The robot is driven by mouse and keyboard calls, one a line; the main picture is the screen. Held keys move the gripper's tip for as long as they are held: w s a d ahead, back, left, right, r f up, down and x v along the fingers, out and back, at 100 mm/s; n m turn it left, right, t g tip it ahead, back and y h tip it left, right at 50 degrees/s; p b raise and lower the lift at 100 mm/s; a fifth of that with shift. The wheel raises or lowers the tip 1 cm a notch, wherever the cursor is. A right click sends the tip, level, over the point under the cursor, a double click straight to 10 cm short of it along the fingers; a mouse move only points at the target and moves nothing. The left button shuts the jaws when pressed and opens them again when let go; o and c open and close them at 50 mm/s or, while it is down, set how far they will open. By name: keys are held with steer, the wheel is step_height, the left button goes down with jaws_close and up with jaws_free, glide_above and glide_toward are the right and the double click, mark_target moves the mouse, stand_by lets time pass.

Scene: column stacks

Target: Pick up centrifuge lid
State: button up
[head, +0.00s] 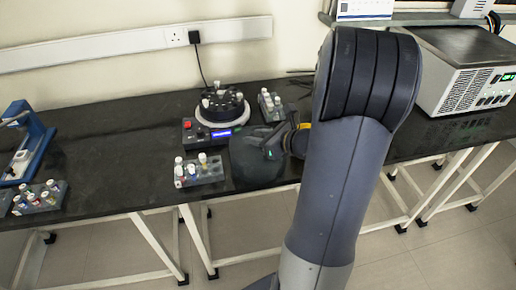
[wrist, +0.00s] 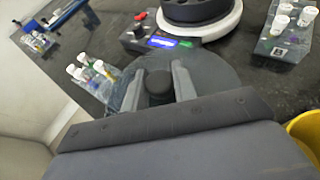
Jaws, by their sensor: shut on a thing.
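The centrifuge lid (head: 254,165) is a dark, see-through round disc with a black knob (wrist: 158,84) at its middle. My gripper (wrist: 158,85) is shut on the knob, with one finger on each side of it. In the head view my gripper (head: 272,150) is at the lid, partly hidden by my arm. The lid is at the front edge of the black bench, beside the centrifuge; I cannot tell whether it touches the bench. The centrifuge (head: 220,112) stands uncovered behind it, with tubes in its black rotor and a lit blue display. It also shows in the wrist view (wrist: 205,25).
A tube rack (head: 200,172) stands just left of the lid. Another rack (head: 270,104) is right of the centrifuge, and one more (head: 40,200) is far left near a blue device (head: 24,140). A large instrument (head: 470,75) stands at the right. The bench between left rack and centrifuge is clear.

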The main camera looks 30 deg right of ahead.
steer(key=shift+c, duration=0.8)
steer(key=shift+r, duration=0.1)
